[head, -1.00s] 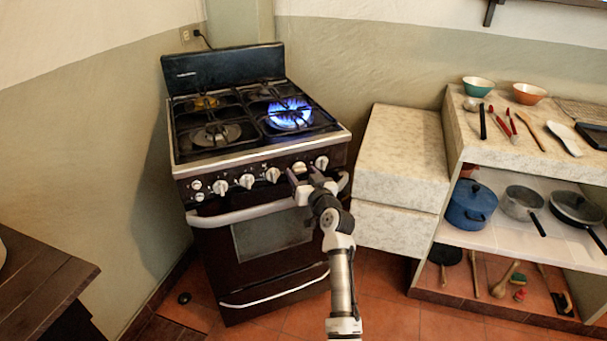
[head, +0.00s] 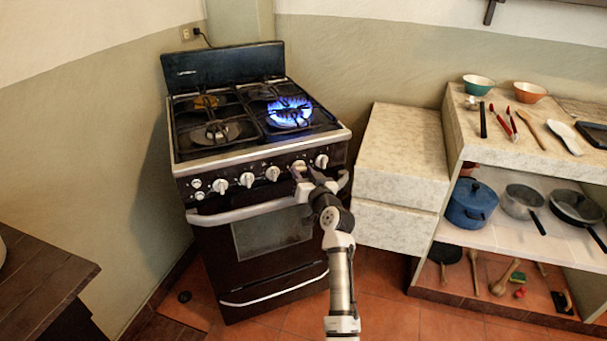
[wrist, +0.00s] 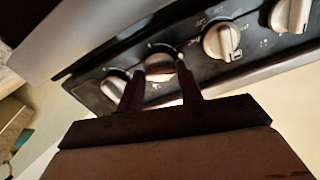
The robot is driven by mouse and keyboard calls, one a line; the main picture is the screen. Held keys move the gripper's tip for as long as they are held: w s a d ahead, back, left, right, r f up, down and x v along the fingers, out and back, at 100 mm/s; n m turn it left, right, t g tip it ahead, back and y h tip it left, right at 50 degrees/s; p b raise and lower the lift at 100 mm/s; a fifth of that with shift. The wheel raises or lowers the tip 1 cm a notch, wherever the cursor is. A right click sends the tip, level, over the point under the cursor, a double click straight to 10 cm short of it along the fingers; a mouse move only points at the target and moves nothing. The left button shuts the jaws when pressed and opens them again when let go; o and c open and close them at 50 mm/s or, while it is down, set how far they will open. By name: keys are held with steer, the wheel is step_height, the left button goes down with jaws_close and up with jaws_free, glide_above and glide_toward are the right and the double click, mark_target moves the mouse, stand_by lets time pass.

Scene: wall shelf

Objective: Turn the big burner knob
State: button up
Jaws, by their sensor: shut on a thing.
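The black stove has a row of white knobs on its front panel (head: 208,190). My gripper (head: 299,172) is at the second large knob from the right, which it mostly hides in the head view. In the wrist view, my gripper's two dark fingers (wrist: 161,80) are on either side of that knob (wrist: 160,64) and shut on it. The knob at the far right (head: 321,161) is free, close beside my gripper. A large blue flame (head: 289,113) burns on the right front burner; the other burners show no blue flame.
The oven door handle (head: 240,213) runs just below the knobs, close under my gripper. A pale stone counter (head: 405,150) stands right of the stove, with shelves holding pots beyond. A dark wooden table (head: 45,275) is at the lower left.

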steer(key=m, duration=0.4)
steer(key=m+p, duration=0.1)
steer(key=m, duration=0.2)
steer(key=shift+m, duration=0.4)
steer(key=m+p, duration=0.2)
steer(key=m, duration=0.2)
steer(key=shift+r, duration=0.1)
steer(key=shift+m+p, duration=0.9)
steer(key=shift+m, duration=0.8)
steer(key=o, duration=1)
steer(key=b+v, duration=0.2)
steer(key=v, duration=1.2)
